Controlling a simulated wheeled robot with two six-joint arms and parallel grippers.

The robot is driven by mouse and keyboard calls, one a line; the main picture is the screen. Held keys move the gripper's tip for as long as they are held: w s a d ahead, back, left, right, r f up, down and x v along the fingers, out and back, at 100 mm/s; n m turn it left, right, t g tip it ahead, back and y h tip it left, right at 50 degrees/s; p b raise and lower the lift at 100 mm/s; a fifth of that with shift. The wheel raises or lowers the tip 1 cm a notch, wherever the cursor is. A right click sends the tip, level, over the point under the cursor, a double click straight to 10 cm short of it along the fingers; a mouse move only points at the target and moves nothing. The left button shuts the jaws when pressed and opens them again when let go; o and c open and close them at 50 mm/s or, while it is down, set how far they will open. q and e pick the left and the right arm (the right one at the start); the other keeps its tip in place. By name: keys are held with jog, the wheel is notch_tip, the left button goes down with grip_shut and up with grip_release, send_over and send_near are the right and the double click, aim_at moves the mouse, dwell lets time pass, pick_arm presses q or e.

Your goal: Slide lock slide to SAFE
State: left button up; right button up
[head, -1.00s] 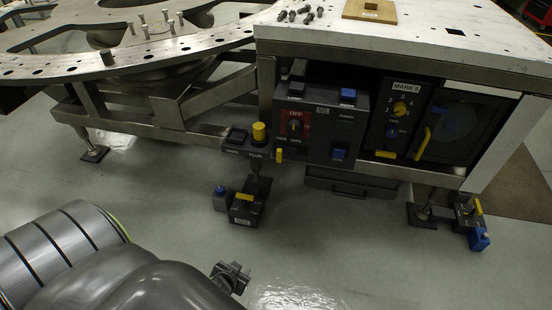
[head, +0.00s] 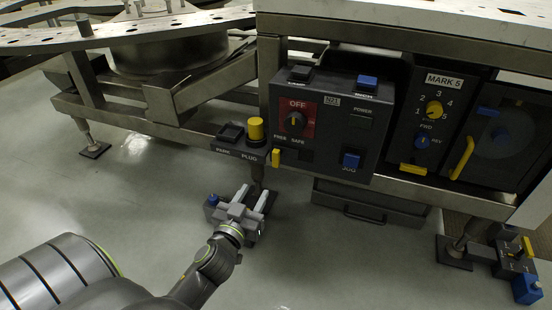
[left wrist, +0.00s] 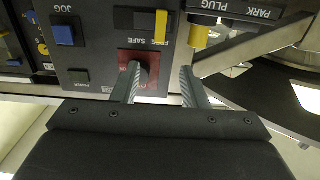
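The lock slide is a small yellow tab (head: 276,157) at the lower left of the dark control panel (head: 340,130). It stands at the FREE end of its dark slot, with SAFE to its right. The left wrist view shows the panel upside down, with the yellow tab (left wrist: 161,26) beside the FREE label and SAFE to the left. My left gripper (head: 254,194) is open and empty, below and in front of the panel. In the left wrist view its fingers (left wrist: 160,75) point toward the panel, apart from the tab. My right gripper is not in view.
A yellow PLUG knob (head: 256,129) sticks up just left of the slide. A red plate with the OFF knob (head: 295,121) is above it. A blue JOG button (head: 351,160) is to the right.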

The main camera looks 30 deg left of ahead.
aim_at(275, 157)
pick_arm(q)
jog(key=b+x, duration=0.1)
jog(key=x, duration=1.6)
jog(key=shift+w+b, duration=0.1)
jog(key=shift+b, duration=0.3)
jog(key=shift+d, duration=0.1)
grip_shut()
